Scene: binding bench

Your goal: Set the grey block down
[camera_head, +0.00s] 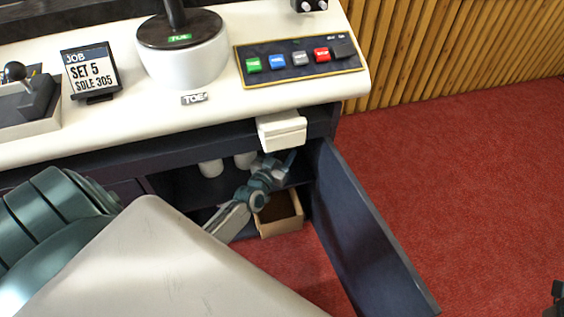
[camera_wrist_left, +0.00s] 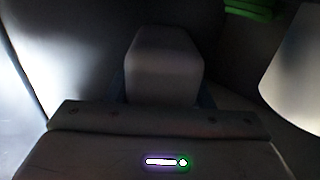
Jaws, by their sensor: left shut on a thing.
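The grey block (camera_wrist_left: 165,65) is upright in the middle of the left wrist view, between the jaws of my left gripper (camera_wrist_left: 163,92). In the head view, my left gripper (camera_head: 281,166) is inside the open cabinet, near the shelf (camera_head: 180,185). It is shut on the block. I cannot make out the block itself in the head view. Whether its base touches the shelf is hidden. My right gripper is not clearly in view.
An open cardboard box (camera_head: 279,226) is below. The cabinet door (camera_head: 365,235) stands open at right. A white box-shaped fitting (camera_head: 282,131) juts out above.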

